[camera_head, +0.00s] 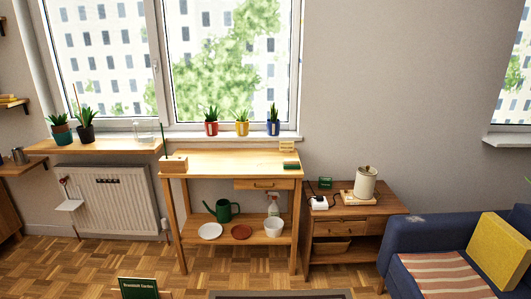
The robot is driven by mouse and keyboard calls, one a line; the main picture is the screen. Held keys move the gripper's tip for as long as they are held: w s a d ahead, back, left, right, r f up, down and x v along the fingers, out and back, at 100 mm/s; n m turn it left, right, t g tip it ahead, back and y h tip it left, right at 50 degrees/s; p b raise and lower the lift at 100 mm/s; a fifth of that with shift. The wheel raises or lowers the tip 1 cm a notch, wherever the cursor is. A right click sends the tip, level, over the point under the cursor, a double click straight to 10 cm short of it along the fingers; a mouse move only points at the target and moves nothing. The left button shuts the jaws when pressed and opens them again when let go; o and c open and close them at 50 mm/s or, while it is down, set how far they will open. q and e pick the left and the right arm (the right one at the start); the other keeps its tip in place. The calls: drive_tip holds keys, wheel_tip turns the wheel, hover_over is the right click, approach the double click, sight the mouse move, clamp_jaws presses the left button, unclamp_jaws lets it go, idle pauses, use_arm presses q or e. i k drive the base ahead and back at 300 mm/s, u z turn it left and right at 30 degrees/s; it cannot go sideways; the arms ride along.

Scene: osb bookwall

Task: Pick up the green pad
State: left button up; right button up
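A small dark green block (291,165), which looks like the green pad, lies at the right end of the wooden workbench (225,162). It is near the bench's right edge, in front of a small yellowish card (286,146). Another small green item (325,183) stands at the back of the low wooden cabinet (358,212) to the right; it looks like a sign. Neither of my grippers is in view.
A wooden block (173,163) with a thin green stick sits at the bench's left end. The bench top between is clear. A blue sofa (412,240) stands right. A green sign (138,288) is in the foreground. Open parquet floor (100,262) lies front left.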

sight(288, 164)
drive_tip(key=i, duration=1.75)
